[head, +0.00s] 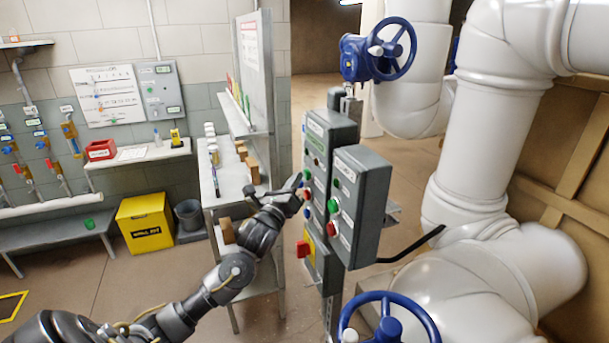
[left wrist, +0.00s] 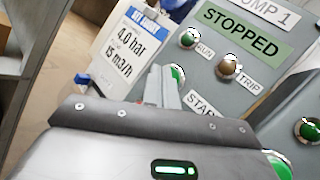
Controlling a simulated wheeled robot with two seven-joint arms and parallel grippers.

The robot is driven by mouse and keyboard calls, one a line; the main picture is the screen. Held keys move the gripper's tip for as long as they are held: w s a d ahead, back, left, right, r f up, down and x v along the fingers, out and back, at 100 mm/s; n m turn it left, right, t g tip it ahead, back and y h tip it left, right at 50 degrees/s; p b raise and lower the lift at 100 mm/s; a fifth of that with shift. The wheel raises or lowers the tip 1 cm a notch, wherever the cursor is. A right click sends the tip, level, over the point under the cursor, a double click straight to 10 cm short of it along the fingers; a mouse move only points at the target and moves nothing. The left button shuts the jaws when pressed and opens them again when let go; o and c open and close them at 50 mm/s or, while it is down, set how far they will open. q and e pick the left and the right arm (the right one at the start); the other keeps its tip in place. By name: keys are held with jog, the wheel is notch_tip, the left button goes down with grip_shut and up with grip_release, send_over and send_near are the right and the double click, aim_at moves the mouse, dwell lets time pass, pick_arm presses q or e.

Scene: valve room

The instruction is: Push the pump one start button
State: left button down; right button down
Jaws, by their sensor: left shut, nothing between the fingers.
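The pump one panel is the grey box (head: 330,135) on a stand in the head view. In the left wrist view its green sign reads STOPPED (left wrist: 240,30), under a PUMP 1 label. The green start button (left wrist: 178,72) is partly hidden behind my fingertips, with its START label (left wrist: 199,105) below right. My left gripper (head: 299,183) is shut and empty, its tips close in front of the panel face. It also shows in the left wrist view (left wrist: 162,84). I cannot tell whether the tips touch the button. My right gripper is not in view.
A green RUN lamp (left wrist: 188,38) and a brownish TRIP lamp (left wrist: 228,66) sit nearby. Another green button (left wrist: 308,130) lies to the right. A second grey control box (head: 360,205) stands right of the panel. Blue handwheels (head: 390,50) and white pipes (head: 490,130) are close by.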

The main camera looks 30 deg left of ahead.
pick_arm(q)
jog(key=shift+w+d, duration=0.25)
jog(key=shift+w, duration=0.1)
dwell(0.7)
jog(key=shift+s+a, duration=0.1)
dwell(0.4)
jog(key=shift+s+a, duration=0.4)
jog(key=shift+s, duration=0.2)
jog(key=shift+s+a+p, duration=0.3)
jog(key=shift+s+a, duration=0.4)
jog(key=shift+s, duration=0.35)
jog(key=shift+s+a+p, duration=0.3)
jog(key=shift+s+a, duration=0.4)
jog(key=shift+s, duration=0.3)
